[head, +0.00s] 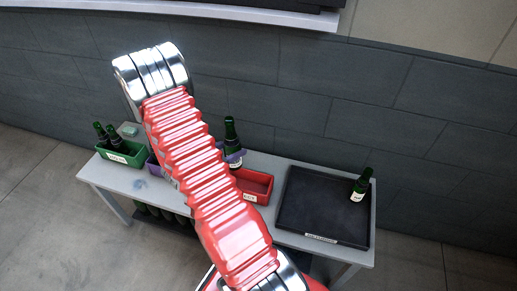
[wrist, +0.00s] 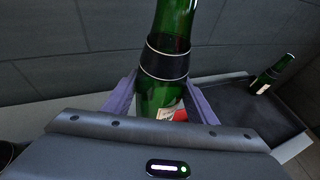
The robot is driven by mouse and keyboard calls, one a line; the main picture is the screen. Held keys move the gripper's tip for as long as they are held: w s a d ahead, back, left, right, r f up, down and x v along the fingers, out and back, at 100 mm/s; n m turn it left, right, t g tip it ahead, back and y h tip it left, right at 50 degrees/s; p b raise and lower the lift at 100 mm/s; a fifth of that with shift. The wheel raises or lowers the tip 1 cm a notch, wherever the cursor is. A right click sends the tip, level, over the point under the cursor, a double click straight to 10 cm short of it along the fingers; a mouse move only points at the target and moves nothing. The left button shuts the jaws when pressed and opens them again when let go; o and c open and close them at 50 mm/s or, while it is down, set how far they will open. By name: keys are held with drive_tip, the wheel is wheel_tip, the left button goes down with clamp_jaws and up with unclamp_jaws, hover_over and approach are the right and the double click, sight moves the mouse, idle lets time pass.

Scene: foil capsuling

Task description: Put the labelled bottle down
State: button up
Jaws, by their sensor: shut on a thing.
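The labelled bottle (head: 231,131) is dark green and looks upright, with a pale label low on its body. In the wrist view the bottle (wrist: 168,60) has a dark band at its neck and a red and white label partly hidden by my gripper. My gripper (wrist: 162,88) has its purple fingers shut on the bottle, one on each side. In the head view my gripper (head: 234,155) is behind the red crate, partly covered by my arm. The bottle's base is hidden, so I cannot tell whether it touches the table.
A black tray (head: 310,215) with a front label lies on the table's right part; one green bottle (head: 361,186) stands at its right side, the rest bare. A red crate (head: 255,190), a partly hidden purple crate (head: 153,166) and a green crate (head: 122,157) with bottles stand leftward. A wall rises behind.

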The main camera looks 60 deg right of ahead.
drive_tip(key=w+a+r+n+t, duration=0.1)
drive_tip(key=w+a+n+t, duration=0.15)
drive_tip(key=w+a, duration=0.6)
drive_tip(key=w+a+r+n+t, duration=0.25)
drive_tip(key=w+a, duration=0.25)
drive_tip(key=a, duration=0.6)
drive_tip(key=w+a+n+t+y, duration=0.1)
drive_tip(key=a+n+t, duration=0.1)
drive_tip(key=a, duration=0.8)
drive_tip(key=w+a+r+n+t+y, duration=0.1)
drive_tip(key=w+a+n+t, duration=0.1)
drive_tip(key=a, duration=0.9)
drive_tip(key=shift+w+a+r+t+y, duration=0.2)
drive_tip(key=shift+w+a+t+y, duration=0.15)
drive_tip(key=shift+t, duration=0.55)
drive_tip(key=shift+s+d, duration=0.1)
drive_tip(key=shift+s, duration=0.05)
